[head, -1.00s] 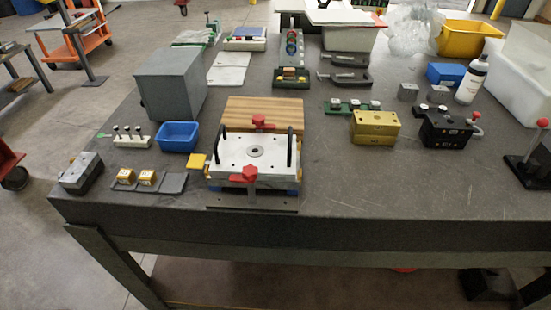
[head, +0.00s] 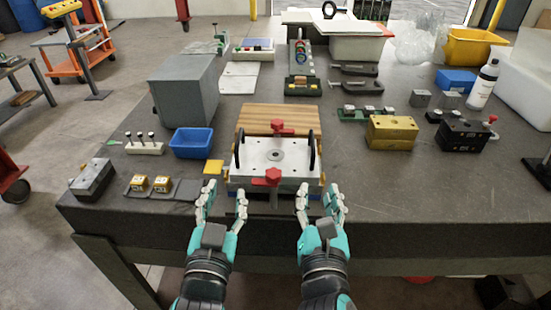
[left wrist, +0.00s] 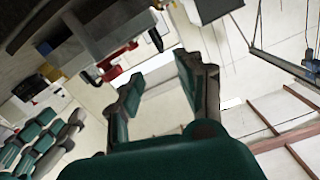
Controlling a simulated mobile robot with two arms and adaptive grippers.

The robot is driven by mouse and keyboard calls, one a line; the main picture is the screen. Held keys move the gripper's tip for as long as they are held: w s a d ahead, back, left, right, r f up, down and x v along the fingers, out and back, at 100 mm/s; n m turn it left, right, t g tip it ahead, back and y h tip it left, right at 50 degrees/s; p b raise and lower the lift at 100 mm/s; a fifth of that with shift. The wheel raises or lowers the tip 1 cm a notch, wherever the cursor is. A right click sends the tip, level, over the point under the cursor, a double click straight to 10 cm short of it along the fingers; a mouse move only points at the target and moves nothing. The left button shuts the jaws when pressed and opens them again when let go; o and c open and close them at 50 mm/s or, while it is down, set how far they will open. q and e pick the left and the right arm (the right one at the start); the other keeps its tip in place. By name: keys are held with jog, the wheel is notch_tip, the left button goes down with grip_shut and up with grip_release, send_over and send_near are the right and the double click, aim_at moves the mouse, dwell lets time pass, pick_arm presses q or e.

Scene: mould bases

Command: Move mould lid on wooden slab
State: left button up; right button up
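The mould lid (head: 250,156) is a silver plate with a round centre hole and two black upright handles. It sits on the mould base near the table's front edge, with red star-shaped clamps (head: 268,177) at its front and back. The wooden slab (head: 300,114) lies flat just behind it and looks bare. My left gripper (head: 222,194) is open and empty in front of the mould's left side; its spread fingers also show in the left wrist view (left wrist: 157,75). My right gripper (head: 319,191) is open and empty in front of the mould's right side. Neither visibly touches the lid.
A blue bin (head: 192,143), a grey box (head: 184,90) and a small rack of pins (head: 144,148) stand left. A yellow block (head: 391,132) and a black block (head: 462,137) stand right. The table (head: 420,190) is clear at front right.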

aim_at(238, 137)
pick_arm(q)
jog(key=shift+r, duration=0.35)
pick_arm(e)
jog(key=shift+r, duration=0.35)
pick_arm(q)
jog(key=shift+w, duration=0.1)
